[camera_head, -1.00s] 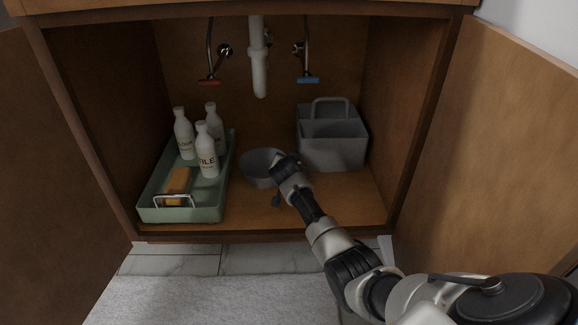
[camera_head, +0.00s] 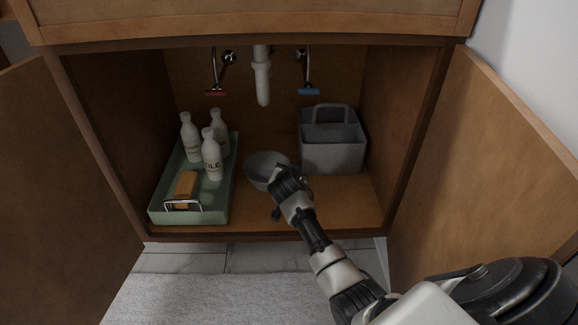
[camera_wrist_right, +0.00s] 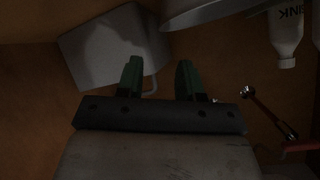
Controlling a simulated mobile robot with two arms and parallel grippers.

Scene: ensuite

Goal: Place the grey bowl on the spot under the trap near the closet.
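The grey bowl (camera_head: 262,164) sits on the cabinet floor, roughly below the white trap pipe (camera_head: 262,84), between the green tray and the grey caddy. My right gripper (camera_head: 283,172) is at the bowl's right front side and hides part of it. In the right wrist view, the gripper's green fingers (camera_wrist_right: 160,78) are apart with nothing visible between them. The bowl's pale edge (camera_wrist_right: 212,12) shows beyond the fingers at the top; contact cannot be told. My left gripper is out of view.
The green tray (camera_head: 221,205) at left holds white bottles (camera_head: 212,158) and an orange sponge (camera_head: 186,185). The grey caddy (camera_head: 333,157) stands at right. Red (camera_head: 215,92) and blue (camera_head: 309,91) valves hang behind. Open doors (camera_head: 480,170) flank the cabinet. Clear floor lies front right.

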